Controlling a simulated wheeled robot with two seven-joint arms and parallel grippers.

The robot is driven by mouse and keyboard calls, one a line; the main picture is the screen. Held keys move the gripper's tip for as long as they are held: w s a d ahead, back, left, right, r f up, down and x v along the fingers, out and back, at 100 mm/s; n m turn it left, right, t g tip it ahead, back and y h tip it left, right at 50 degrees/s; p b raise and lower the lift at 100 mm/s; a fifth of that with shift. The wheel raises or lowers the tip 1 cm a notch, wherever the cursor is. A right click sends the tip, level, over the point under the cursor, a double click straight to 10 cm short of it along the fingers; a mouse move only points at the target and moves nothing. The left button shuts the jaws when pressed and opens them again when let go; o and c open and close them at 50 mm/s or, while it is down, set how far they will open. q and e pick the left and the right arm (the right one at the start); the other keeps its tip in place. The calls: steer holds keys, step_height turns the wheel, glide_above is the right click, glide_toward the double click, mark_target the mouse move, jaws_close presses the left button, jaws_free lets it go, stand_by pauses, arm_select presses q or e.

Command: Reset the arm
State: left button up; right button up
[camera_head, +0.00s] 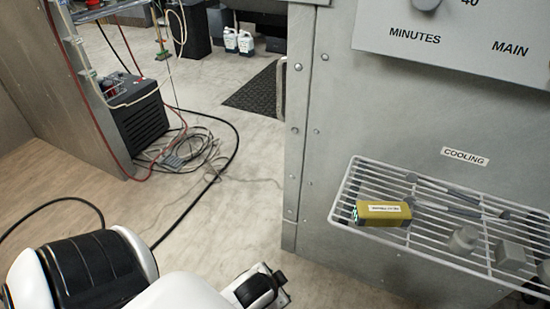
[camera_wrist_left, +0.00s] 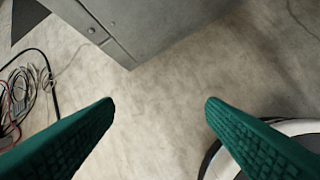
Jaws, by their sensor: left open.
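My left arm (camera_head: 85,270) comes in at the bottom left of the head view, white with black joints. Its wrist end (camera_head: 258,288) is low in front of the grey cabinet, over the floor. In the left wrist view my left gripper (camera_wrist_left: 160,106) shows two green ribbed fingers spread wide apart. Nothing is between them but bare floor. The fingertips are apart from the cabinet corner above them in that view. My right gripper cannot be made out in either view.
The grey cabinet (camera_head: 330,120) fills the right side. Its wire rack (camera_head: 345,190), labelled COOLING, juts out and bears a yellow labelled block (camera_head: 382,213) and several grey metal parts. Cables (camera_head: 190,150) lie on the floor at the left by a black unit (camera_head: 140,118).

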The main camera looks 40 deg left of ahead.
arm_select(q)
steer(key=s+d+f+n+g+h, duration=0.1)
steer(key=s+d+f+g, duration=0.1)
steer(key=s+d, duration=0.2)
steer(key=shift+s+f+g, duration=0.25)
steer(key=shift+s+g, duration=0.05)
steer(key=shift+s, duration=0.2)
steer(key=shift+f+p, duration=0.1)
steer(key=shift+p, duration=0.25)
